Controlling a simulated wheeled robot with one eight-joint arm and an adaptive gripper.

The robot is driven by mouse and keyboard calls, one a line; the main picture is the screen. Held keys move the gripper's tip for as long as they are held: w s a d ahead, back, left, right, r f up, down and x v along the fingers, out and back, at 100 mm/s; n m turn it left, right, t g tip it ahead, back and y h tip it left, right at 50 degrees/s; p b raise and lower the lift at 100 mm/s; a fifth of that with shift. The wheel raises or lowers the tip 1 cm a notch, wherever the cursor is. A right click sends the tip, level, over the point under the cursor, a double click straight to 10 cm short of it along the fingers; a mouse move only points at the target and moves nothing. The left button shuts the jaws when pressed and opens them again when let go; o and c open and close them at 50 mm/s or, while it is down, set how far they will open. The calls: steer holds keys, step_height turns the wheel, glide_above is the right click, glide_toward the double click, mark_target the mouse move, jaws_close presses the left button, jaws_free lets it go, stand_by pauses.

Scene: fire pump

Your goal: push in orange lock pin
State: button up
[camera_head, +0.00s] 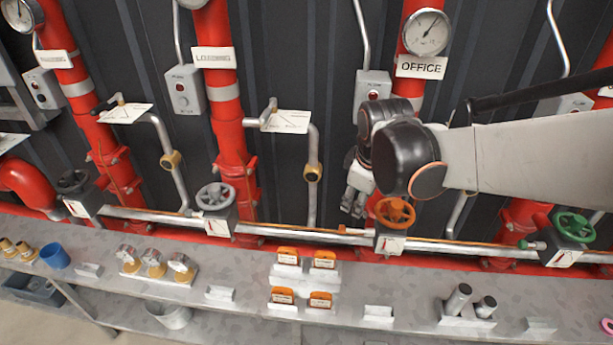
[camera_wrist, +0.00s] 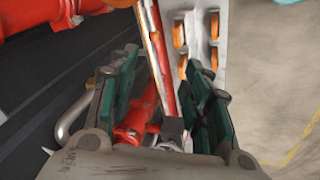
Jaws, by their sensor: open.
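The orange valve wheel (camera_head: 395,212) sits on a grey valve block with a white label, on the long horizontal pipe under the OFFICE sign. A small orange-tipped part (camera_head: 345,230), seemingly the lock pin, shows at the left of this block; its depth of insertion cannot be told. My gripper (camera_head: 353,211) hangs just above and left of the wheel, pointing down. In the wrist view my gripper (camera_wrist: 163,112) is open, its two green-padded fingers apart. Red and grey pipework shows between and beyond them. No clear pin can be made out there, and no contact can be seen.
A grey shelf (camera_head: 350,290) runs below the pipe, with orange tags (camera_head: 323,260) on white stands. Red vertical pipes (camera_head: 228,120) stand behind. A green valve wheel (camera_head: 573,226) is to the right, a grey one (camera_head: 215,195) to the left.

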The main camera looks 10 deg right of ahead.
mark_target(342, 227)
steer(key=w+f+n+b, duration=0.1)
steer(key=w+f, duration=0.2)
steer(key=f, duration=0.4)
steer(key=w+f+n+g+b, duration=0.1)
steer(key=w+f+n+b, duration=0.1)
steer(key=f, duration=0.5)
steer(key=w+f+n+b, duration=0.1)
steer(key=w+f, duration=0.3)
steer(key=f, duration=0.3)
steer(key=shift+w+f+n+g, duration=0.2)
steer(key=shift+w+n+g, duration=0.1)
steer(key=shift+n, duration=0.1)
